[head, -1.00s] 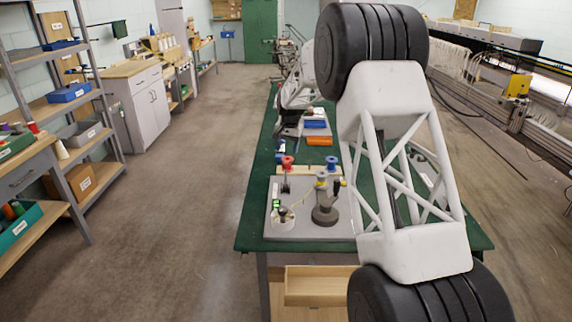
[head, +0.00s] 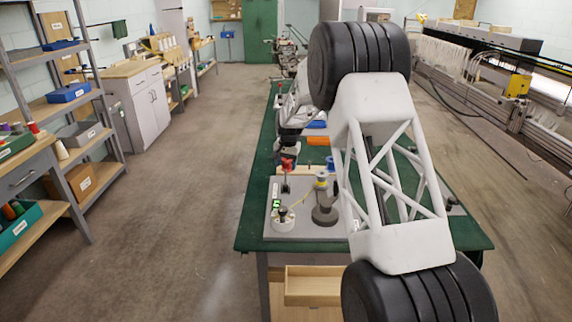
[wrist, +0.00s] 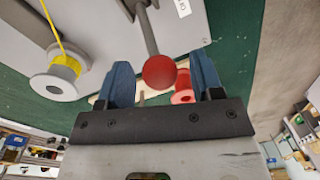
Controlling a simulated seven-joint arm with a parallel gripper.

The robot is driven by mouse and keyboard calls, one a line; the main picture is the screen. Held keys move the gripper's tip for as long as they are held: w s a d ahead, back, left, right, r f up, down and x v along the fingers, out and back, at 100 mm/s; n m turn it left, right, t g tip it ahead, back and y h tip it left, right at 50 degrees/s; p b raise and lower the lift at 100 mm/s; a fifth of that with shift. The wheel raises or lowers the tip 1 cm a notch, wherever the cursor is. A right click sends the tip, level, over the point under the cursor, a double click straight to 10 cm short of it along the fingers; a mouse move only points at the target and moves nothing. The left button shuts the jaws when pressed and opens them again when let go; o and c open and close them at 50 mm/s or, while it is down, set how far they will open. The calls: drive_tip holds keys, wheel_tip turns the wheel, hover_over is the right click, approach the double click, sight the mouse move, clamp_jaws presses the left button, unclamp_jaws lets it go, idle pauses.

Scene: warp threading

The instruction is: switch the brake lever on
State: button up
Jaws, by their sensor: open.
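The brake lever (wrist: 148,32) is a thin grey rod with a red ball knob (wrist: 160,72), rising from a grey plate in the wrist view. In the head view its red knob (head: 287,163) stands at the left part of the grey board (head: 300,231). My gripper (wrist: 162,78) is open, with one blue finger on each side of the red knob in the picture. I cannot tell whether either finger touches it. In the head view the gripper (head: 288,148) is small and partly merges with the things behind the lever.
A red spool (wrist: 183,88) shows behind the knob. A white spool with yellow thread (wrist: 56,76) is at the left. My arm covers the bench's right side.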

clamp_jaws()
idle(0.3)
